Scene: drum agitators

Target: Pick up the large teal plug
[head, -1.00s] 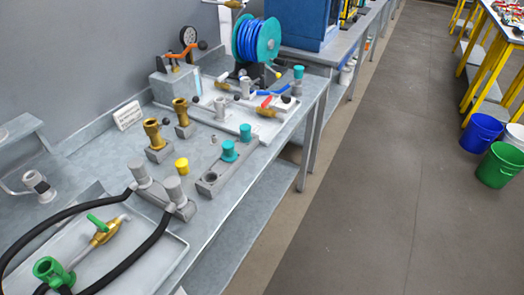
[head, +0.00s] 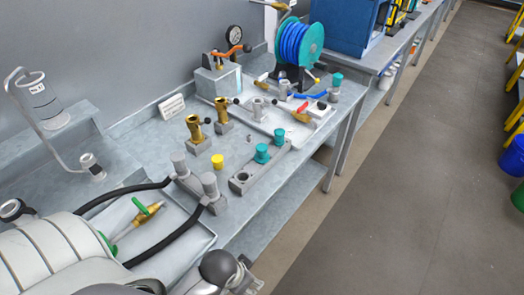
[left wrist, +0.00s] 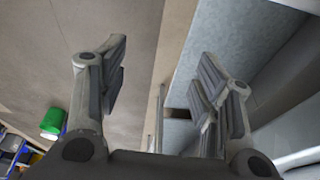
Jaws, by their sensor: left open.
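Two teal plugs stand upright in a grey block on the bench in the head view: a nearer one (head: 262,154) and a farther one (head: 279,138). The nearer looks slightly wider, but I cannot tell surely which is the large one. A third teal-topped piece (head: 337,79) stands farther back by the tray. My left gripper (left wrist: 165,90) is open and empty in the left wrist view, with floor and a bench edge beyond its fingers. My left arm is at the lower left of the head view, well short of the plugs. My right gripper is not in view.
The grey block (head: 240,181) has an open hole at its near end. A yellow plug (head: 217,162), brass fittings (head: 194,128) and grey hose couplings (head: 209,184) stand left of it. A hose reel (head: 300,42) stands behind.

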